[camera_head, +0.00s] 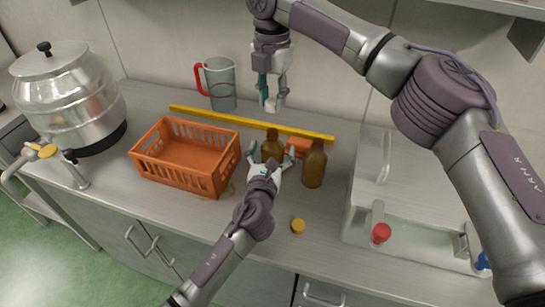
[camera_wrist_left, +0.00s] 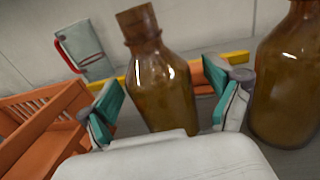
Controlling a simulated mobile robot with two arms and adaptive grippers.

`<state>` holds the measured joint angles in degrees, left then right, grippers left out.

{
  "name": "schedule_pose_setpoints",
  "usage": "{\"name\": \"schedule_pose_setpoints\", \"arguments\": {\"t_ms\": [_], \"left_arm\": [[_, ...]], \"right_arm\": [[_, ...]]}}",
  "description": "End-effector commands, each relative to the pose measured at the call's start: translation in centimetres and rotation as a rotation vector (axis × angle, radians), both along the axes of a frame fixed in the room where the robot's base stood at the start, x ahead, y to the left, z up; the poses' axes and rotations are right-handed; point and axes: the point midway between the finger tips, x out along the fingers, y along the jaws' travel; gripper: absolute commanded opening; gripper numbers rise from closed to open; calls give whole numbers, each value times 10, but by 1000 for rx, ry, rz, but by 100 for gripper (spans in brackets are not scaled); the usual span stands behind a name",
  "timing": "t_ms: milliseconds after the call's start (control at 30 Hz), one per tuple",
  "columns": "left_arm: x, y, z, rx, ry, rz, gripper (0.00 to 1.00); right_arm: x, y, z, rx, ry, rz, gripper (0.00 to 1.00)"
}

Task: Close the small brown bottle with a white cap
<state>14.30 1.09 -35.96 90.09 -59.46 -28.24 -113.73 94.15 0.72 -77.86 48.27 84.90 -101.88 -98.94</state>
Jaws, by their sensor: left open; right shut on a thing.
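The small brown bottle (camera_head: 272,145) stands upright and uncapped on the counter. My left gripper (camera_head: 271,161) is open, with one finger on either side of this bottle; in the left wrist view the bottle (camera_wrist_left: 160,85) stands between the teal finger pads with gaps showing. My right gripper (camera_head: 272,98) points down above and behind the bottle and is shut on a small white thing, apparently the white cap (camera_head: 270,105), mostly hidden between the fingers. The cap is apart from the bottle's neck.
A larger brown bottle (camera_head: 314,168) stands close on the right, also in the left wrist view (camera_wrist_left: 288,85). An orange crate (camera_head: 180,173) is on the left. A yellow cap (camera_head: 298,226) lies in front. A yellow bar (camera_head: 205,115), a jug (camera_head: 221,85) and an orange object (camera_head: 299,144) are behind.

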Motion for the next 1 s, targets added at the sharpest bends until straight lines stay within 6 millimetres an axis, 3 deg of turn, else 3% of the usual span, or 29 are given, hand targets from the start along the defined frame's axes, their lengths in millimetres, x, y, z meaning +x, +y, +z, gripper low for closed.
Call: {"name": "schedule_pose_setpoints", "arguments": {"t_ms": [133, 667, 767, 1000], "left_arm": [[0, 0, 0, 0, 0, 0, 89], [0, 0, 0, 0, 0, 0, 0], [0, 0, 0, 0, 0, 0, 0], [0, 0, 0, 0, 1, 0, 0]], "right_arm": [[0, 0, 0, 0, 0, 0, 21], [0, 0, 0, 0, 0, 0, 21], [0, 0, -2, 0, 1, 0, 21], [0, 0, -36, 1, 3, 0, 21]]}}
